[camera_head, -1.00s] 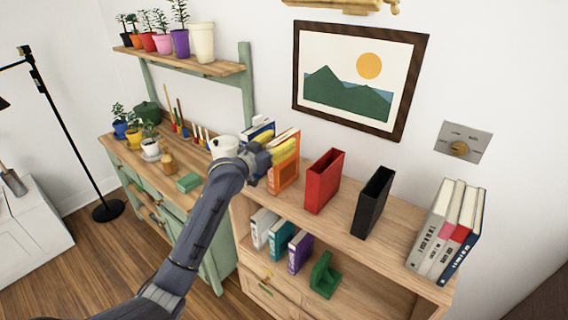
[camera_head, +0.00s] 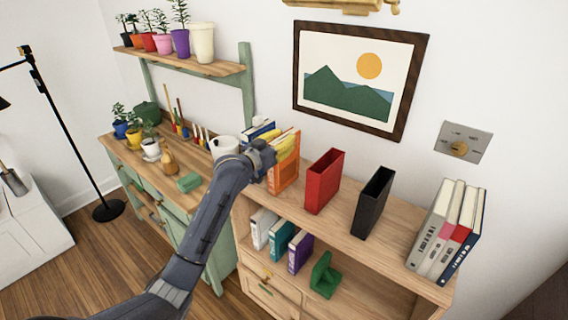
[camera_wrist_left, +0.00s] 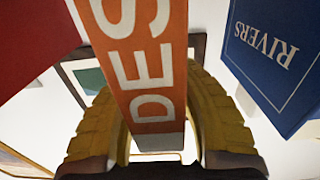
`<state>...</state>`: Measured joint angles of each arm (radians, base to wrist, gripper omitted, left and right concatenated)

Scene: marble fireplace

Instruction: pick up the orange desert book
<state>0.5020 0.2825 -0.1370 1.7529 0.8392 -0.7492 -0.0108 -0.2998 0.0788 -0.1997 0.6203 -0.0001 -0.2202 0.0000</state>
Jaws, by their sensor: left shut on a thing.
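The orange desert book (camera_head: 285,176) stands upright on top of the wooden bookcase, between a blue book and a red box. In the left wrist view the orange book (camera_wrist_left: 145,62) shows large white letters "DES" and lies between the two yellow fingers. My left gripper (camera_head: 284,148) is shut on the book's upper part; its fingers also show in the wrist view (camera_wrist_left: 157,128). I cannot tell whether the book's base is clear of the bookcase. My right gripper is not in view.
The red box (camera_head: 324,181) and a black box (camera_head: 373,203) stand to the right. A blue "RIVERS" book (camera_wrist_left: 270,55) is close beside the orange one. Several books (camera_head: 447,231) lean at the right end. A white pot (camera_head: 224,146) stands left of the gripper.

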